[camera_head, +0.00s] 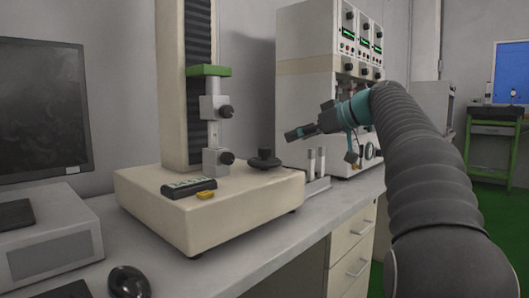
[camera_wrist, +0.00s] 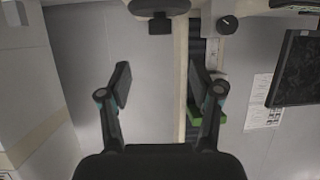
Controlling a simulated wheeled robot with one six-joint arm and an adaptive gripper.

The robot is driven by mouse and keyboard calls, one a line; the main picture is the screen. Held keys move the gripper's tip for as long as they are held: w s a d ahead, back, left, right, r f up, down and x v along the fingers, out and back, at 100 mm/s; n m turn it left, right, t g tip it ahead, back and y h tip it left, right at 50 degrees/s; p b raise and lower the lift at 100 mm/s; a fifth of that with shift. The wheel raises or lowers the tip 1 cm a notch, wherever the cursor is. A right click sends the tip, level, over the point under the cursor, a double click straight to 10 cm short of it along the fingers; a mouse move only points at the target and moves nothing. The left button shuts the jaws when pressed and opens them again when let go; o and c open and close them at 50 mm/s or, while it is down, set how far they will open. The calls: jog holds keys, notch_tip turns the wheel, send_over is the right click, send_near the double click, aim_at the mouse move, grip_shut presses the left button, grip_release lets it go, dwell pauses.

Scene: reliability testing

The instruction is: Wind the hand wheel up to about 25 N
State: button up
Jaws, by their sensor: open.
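The black hand wheel (camera_head: 264,163) lies flat on the right of the tester's beige base (camera_head: 215,215), with a small knob on top. In the wrist view, which looks upside down, a dark disc with a knob at the top edge appears to be this hand wheel (camera_wrist: 159,6). My gripper (camera_head: 293,134) is up and to the right of the wheel, apart from it. Its two fingers (camera_wrist: 160,78) are spread with nothing between them. The dark readout box (camera_head: 188,187) lies on the base; its figures are too small to read.
The tester's column (camera_head: 172,85) carries a green bracket (camera_head: 209,71) and two clamps (camera_head: 216,107) left of the wheel. Two small upright posts (camera_head: 316,162) stand close to the right of the base. An instrument cabinet (camera_head: 305,85) stands behind; a monitor (camera_head: 40,110) is left.

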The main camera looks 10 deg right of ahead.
aim_at(267, 148)
jog(key=x, duration=1.2)
jog(key=shift+w+a+f, duration=0.1)
jog(key=shift+w+f, duration=0.05)
jog(key=shift+f, duration=0.1)
jog(key=c, duration=1.2)
jog(key=shift+o, duration=0.2)
jog(key=shift+h+b, duration=0.3)
jog(key=shift+b, duration=0.05)
